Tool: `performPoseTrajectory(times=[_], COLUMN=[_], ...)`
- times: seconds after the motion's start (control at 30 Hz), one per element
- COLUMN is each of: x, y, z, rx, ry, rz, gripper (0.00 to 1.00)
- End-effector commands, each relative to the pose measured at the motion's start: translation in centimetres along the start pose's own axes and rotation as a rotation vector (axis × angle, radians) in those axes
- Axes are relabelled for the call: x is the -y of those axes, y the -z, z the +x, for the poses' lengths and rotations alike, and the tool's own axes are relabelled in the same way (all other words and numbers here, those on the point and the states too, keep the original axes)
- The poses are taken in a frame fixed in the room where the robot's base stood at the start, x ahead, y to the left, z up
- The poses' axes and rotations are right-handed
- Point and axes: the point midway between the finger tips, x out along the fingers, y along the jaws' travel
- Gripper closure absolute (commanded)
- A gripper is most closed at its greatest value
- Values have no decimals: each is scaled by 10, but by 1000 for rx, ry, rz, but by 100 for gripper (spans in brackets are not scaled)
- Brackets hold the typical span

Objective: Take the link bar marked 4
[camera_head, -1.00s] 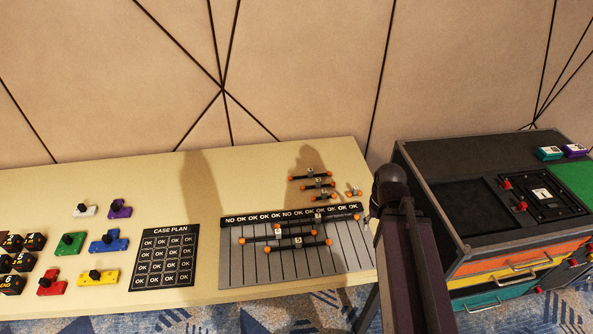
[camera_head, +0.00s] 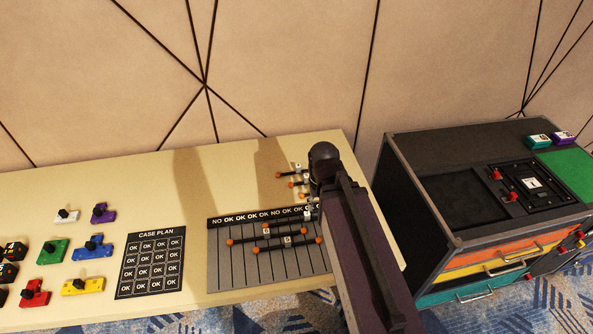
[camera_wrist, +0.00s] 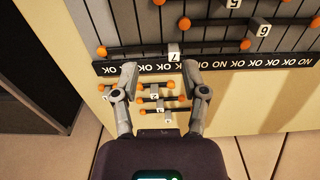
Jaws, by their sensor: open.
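Several short black link bars with orange ends and white number tags lie at the table's back edge. The farthest bar (camera_head: 287,173) is partly covered by my arm in the head view. In the wrist view the lowest bar (camera_wrist: 148,112) in this stack, the middle bar (camera_wrist: 144,99) and the upper bar (camera_wrist: 147,87) lie between and beyond my fingers. Their tags are too small to read surely, so I cannot tell which is marked 4. My gripper (camera_wrist: 159,67) is open and empty above them; my arm hides it in the head view.
A case plan board (camera_head: 124,290) and coloured knobbed pieces lie left. A drawer cabinet (camera_head: 440,145) stands right of the table.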

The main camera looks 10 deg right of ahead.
Motion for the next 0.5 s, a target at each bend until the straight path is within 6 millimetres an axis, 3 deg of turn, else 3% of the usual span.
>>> performPoseTrajectory(times=[0.17,0.2,0.3,0.5], x=[0,0,0,0], y=[0,0,4,36], z=[0,0,0,-2], rx=[0,0,0,0], ry=[0,0,0,0], rz=[0,0,0,-2], gripper=[43,31,31,31])
